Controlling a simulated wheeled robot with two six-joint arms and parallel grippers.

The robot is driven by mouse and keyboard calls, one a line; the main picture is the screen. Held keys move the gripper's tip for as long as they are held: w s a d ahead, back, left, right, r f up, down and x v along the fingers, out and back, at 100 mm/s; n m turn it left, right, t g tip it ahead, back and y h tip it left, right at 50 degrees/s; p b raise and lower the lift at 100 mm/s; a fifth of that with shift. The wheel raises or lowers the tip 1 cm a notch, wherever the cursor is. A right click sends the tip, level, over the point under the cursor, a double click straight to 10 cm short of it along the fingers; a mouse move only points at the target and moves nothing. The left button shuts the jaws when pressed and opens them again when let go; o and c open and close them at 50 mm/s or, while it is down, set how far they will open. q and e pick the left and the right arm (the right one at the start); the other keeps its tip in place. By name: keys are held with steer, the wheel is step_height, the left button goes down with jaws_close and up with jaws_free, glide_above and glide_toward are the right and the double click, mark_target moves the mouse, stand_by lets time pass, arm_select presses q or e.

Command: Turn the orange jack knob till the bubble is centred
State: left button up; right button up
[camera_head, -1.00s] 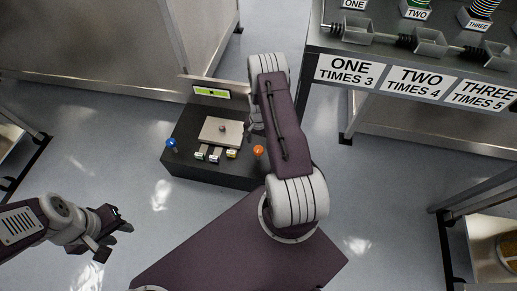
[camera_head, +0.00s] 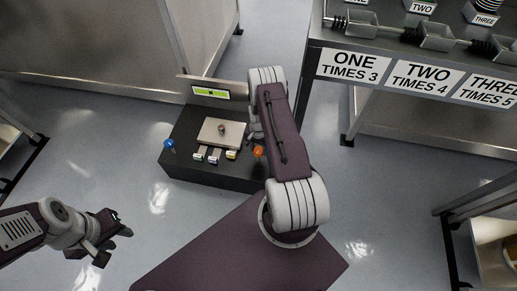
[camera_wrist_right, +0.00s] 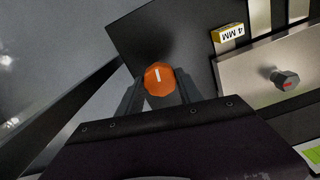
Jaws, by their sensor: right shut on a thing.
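The orange jack knob (camera_wrist_right: 159,78), with a white line on its top, sits between the two dark fingers of my right gripper (camera_wrist_right: 160,86), which is shut on it. In the head view the knob (camera_head: 258,151) shows at the right front of the dark box (camera_head: 200,172), beside my right arm; the gripper is mostly hidden there. A yellow-green level strip (camera_head: 211,93) with a small dark mark near its middle stands at the back of the box; the bubble is too small to judge exactly. My left gripper (camera_head: 120,224) is empty over the floor, its fingers apart.
A light plate (camera_head: 221,140) with a grey bolt-like knob (camera_wrist_right: 286,79) lies on the box. A blue knob (camera_head: 169,145) is at its left. Small labelled tabs, one reading 4 MM (camera_wrist_right: 229,33), are at the front. A metal table (camera_head: 420,65) stands right.

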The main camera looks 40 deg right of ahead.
steer(key=shift+m, duration=0.4)
steer(key=o, duration=1.4)
steer(key=shift+c, duration=0.2)
step_height(320, 180, up, 9)
steer(key=p, duration=0.4)
